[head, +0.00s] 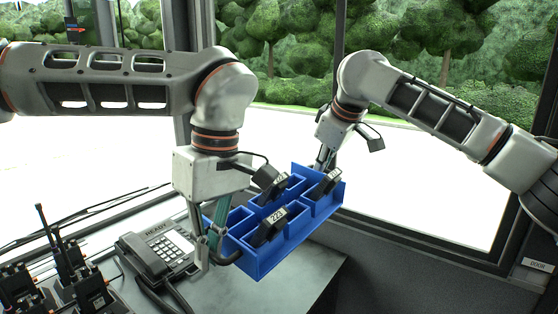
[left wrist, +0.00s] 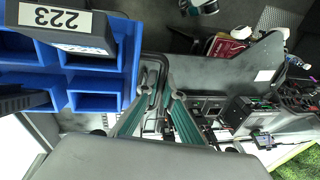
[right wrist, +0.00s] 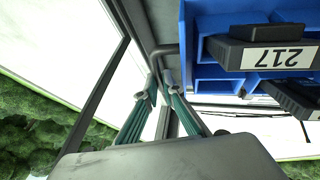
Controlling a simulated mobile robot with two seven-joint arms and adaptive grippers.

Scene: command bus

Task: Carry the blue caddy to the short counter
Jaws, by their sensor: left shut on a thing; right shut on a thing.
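The blue caddy (head: 262,264) hangs between my two grippers at the counter's far right edge. It has open compartments and holds black devices with number labels, one of them 223 (head: 268,226). My left gripper (head: 208,258) is shut on the dark handle at its near left end; the caddy also shows in the left wrist view (left wrist: 131,65). My right gripper (head: 325,164) is shut at the far end, where the right wrist view shows a dark handle (right wrist: 165,50). A grey counter (head: 290,278) lies below; I cannot tell whether the caddy touches it.
A desk phone (head: 160,252) marked READY stands on the counter just left of my left gripper. Several black radios (head: 75,275) with antennas stand at the far left. Large windows and dark frame posts (head: 338,60) rise behind. Bare counter shows in front of the caddy.

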